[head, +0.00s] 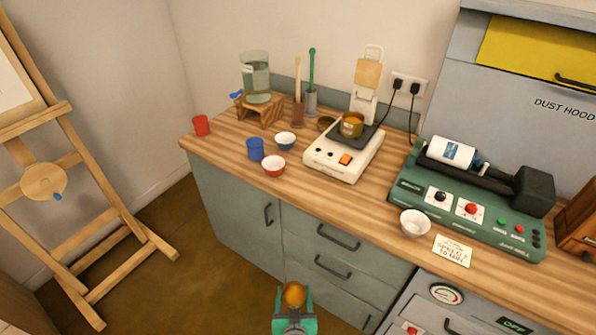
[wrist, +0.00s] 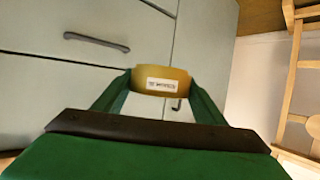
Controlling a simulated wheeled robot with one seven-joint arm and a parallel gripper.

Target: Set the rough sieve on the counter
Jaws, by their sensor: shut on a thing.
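My gripper (head: 293,299) is low in front of the drawers, below the wooden counter (head: 348,205) and apart from it. It is shut on a round brass-coloured sieve (head: 293,293). The sieve also shows between the two green fingers in the wrist view (wrist: 162,74), with a white label too small to read. The sieve's far side is hidden. A similar amber vessel (head: 351,125) with a label stands on the white scale-like device at the back of the counter.
The front middle strip is clear. An easel (head: 75,200) stands left.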

